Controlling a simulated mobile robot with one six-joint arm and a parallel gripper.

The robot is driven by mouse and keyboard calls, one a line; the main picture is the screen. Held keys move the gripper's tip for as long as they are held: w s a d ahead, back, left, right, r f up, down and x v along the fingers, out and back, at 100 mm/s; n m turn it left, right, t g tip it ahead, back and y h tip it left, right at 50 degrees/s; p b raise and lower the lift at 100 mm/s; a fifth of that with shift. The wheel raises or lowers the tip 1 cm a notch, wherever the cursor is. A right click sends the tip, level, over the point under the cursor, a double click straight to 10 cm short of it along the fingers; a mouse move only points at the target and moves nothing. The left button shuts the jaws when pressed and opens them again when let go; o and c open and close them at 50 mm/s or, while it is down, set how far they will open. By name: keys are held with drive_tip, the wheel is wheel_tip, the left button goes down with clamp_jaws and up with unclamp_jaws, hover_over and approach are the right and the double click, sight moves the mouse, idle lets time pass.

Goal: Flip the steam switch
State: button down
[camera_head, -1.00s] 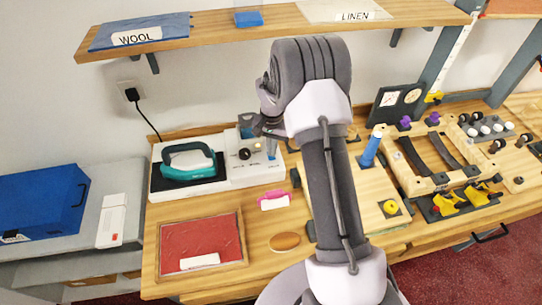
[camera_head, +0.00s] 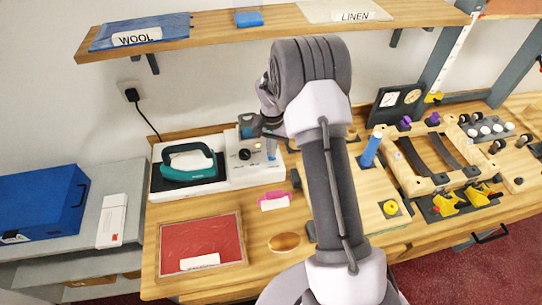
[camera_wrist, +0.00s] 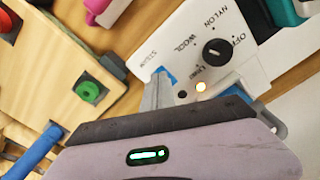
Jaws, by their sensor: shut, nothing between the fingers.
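The white ironing station (camera_head: 245,172) stands at the back left of the counter. Its panel carries a black dial (camera_head: 244,154) and a glowing lamp (camera_wrist: 200,87). The dial also shows in the wrist view (camera_wrist: 214,51), with fabric names and OFF around it. A small blue part (camera_wrist: 168,75), perhaps the steam switch, shows at the panel's edge right by my fingertips. My gripper (camera_wrist: 160,92) is shut and empty, low over the panel. I cannot tell whether it touches the blue part. In the head view my gripper (camera_head: 270,146) is partly hidden by my arm.
A teal iron (camera_head: 188,162) rests on the station's dark pad. A pink-handled item (camera_head: 274,200) and a red tray (camera_head: 201,245) lie in front. A wooden board with a blue handle (camera_head: 371,150) stands to the right. A shelf (camera_head: 210,30) runs above.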

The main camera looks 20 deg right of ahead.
drive_tip(key=shift+f+b, duration=0.75)
drive_tip(key=shift+f, duration=0.2)
idle(0.8)
drive_tip(key=shift+r, duration=0.1)
wheel_tip(320, 180, up, 7)
drive_tip(key=p, duration=0.4)
drive_tip(key=shift+s, duration=0.1)
idle(0.3)
